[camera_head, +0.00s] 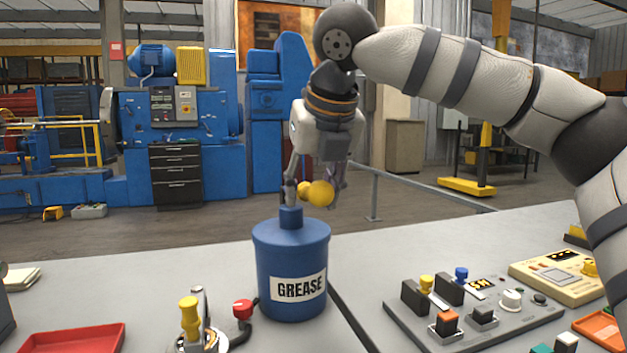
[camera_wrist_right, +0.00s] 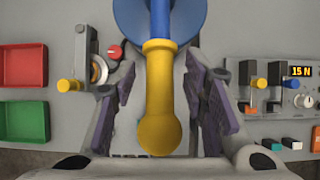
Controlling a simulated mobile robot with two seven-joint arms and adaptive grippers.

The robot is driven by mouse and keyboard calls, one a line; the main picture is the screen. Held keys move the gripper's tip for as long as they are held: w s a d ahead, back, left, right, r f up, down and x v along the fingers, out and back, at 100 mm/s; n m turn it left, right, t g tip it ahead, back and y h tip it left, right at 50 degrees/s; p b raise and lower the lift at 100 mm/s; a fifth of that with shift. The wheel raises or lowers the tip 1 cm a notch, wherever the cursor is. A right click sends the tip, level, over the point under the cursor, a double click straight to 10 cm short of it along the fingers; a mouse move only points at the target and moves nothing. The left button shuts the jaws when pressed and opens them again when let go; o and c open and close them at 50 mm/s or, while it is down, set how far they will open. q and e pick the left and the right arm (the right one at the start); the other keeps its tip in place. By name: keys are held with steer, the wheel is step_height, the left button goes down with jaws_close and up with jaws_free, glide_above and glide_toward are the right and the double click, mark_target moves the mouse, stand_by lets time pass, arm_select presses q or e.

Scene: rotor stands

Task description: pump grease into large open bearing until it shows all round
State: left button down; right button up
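A blue grease pot (camera_head: 292,268) labelled GREASE stands on the grey bench. Its yellow-ended pump handle (camera_head: 319,193) sits above the lid; it also shows in the right wrist view (camera_wrist_right: 159,137). My right gripper (camera_head: 314,188) points down over the pot. In the wrist view (camera_wrist_right: 161,62) its fingers are apart, one on each side of the handle, with gaps showing. A small fixture (camera_head: 203,338) with a yellow grip and a metal ring stands left of the pot. I cannot tell whether it holds the large open bearing. My left gripper is out of view.
A red tray (camera_head: 72,340) lies at the front left, and a green tray (camera_wrist_right: 24,119) shows in the wrist view. A red knob (camera_head: 243,309) is close beside the pot. A control panel (camera_head: 470,310) with coloured knobs and a yellow box (camera_head: 560,276) stand at right.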

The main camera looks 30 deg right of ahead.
steer(key=c, duration=0.8)
steer(key=shift+f, duration=0.1)
steer(key=shift+c, duration=0.2)
steer(key=shift+f, duration=2.45)
steer(key=shift+w+r, duration=0.1)
steer(key=shift+r, duration=2.45)
steer(key=o, duration=0.9)
steer(key=shift+r, duration=0.1)
steer(key=shift+r, duration=3.35)
